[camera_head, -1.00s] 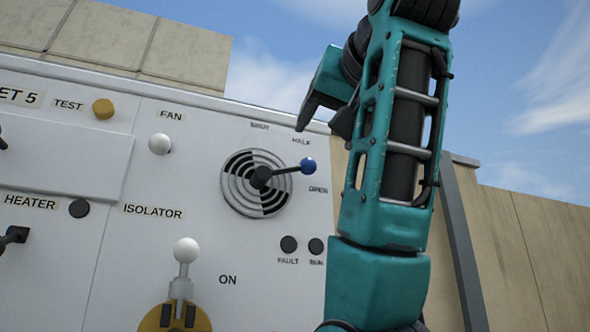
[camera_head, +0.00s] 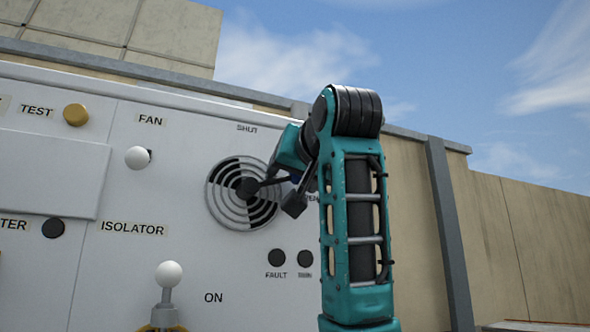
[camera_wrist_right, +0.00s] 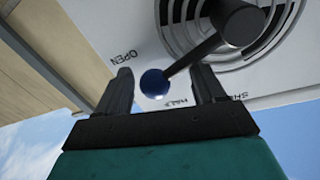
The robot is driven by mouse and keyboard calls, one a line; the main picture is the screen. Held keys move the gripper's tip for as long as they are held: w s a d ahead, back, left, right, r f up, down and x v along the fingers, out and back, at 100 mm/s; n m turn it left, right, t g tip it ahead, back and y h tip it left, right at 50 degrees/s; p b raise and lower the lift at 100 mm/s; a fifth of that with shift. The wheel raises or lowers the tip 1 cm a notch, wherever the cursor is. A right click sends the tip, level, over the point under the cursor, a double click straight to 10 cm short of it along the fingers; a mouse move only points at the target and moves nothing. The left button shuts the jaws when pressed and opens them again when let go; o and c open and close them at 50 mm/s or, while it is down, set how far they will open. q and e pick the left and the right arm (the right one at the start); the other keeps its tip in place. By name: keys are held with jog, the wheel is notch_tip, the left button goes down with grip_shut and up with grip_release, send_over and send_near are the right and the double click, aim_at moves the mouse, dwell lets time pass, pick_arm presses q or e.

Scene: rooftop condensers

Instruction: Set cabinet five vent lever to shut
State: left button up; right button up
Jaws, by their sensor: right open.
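The vent lever (camera_head: 268,183) is a dark arm on a round slotted vent dial (camera_head: 229,205) on the white cabinet. In the head view it points right, and its end is hidden by my right gripper (camera_head: 288,190). In the right wrist view the lever (camera_wrist_right: 192,57) ends in a blue knob (camera_wrist_right: 155,83), which lies between the open fingers of my right gripper (camera_wrist_right: 162,78). The knob sits between the OPEN (camera_wrist_right: 123,59) and HALF (camera_wrist_right: 180,103) labels. The SHUT label (camera_head: 247,128) is above the dial. My left gripper is not in view.
Left of the dial are a white fan knob (camera_head: 137,158), a yellow test button (camera_head: 76,115) and the white-tipped isolator lever (camera_head: 168,274). Fault (camera_head: 277,257) and run (camera_head: 305,258) lamps sit below the dial. Open sky lies above the cabinet.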

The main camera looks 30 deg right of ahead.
jog(key=shift+w+f, duration=0.15)
grip_shut()
dwell(0.6)
